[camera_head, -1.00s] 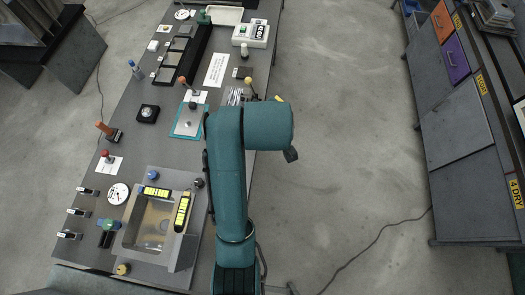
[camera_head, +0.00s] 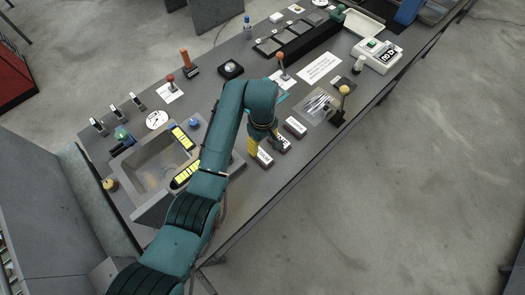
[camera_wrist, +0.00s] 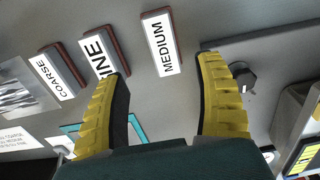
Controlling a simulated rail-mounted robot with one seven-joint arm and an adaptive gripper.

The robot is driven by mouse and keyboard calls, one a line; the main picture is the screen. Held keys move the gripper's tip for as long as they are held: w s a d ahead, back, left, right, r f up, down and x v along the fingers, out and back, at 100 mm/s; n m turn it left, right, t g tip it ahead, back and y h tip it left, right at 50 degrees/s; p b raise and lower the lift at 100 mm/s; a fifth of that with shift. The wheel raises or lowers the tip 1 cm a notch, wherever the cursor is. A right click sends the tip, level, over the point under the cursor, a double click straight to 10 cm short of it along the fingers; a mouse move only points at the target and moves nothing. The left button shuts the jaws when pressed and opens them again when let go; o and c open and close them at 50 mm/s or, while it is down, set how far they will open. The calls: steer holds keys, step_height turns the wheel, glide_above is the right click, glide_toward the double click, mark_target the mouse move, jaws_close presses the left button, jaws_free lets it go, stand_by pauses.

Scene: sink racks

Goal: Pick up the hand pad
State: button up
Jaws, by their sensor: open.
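Three small labelled blocks that look like hand pads lie in a row on the grey bench. In the wrist view they read COARSE (camera_wrist: 60,72), FINE with its first letter hidden (camera_wrist: 100,55) and MEDIUM (camera_wrist: 162,45). In the head view they lie right of the sink: the COARSE one (camera_head: 295,127), the FINE one, partly covered by my gripper, and the MEDIUM one (camera_head: 264,158). My gripper (camera_head: 266,143) is above the bench by these pads, its yellow fingers apart and empty. In the wrist view my gripper (camera_wrist: 163,75) has the MEDIUM pad beyond the gap between its fingers.
The sink (camera_head: 150,170) with yellow-black racks (camera_head: 183,138) is left of my arm. A dark knob (camera_wrist: 243,75) sits near the right finger. Open floor lies right of the bench.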

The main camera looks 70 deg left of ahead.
mark_target(262, 155)
steer(key=f, duration=0.8)
steer(key=shift+s+d+b, duration=0.2)
steer(key=shift+s+b, duration=0.05)
steer(key=shift+b, duration=0.15)
steer(key=shift+f, duration=0.2)
jaws_close()
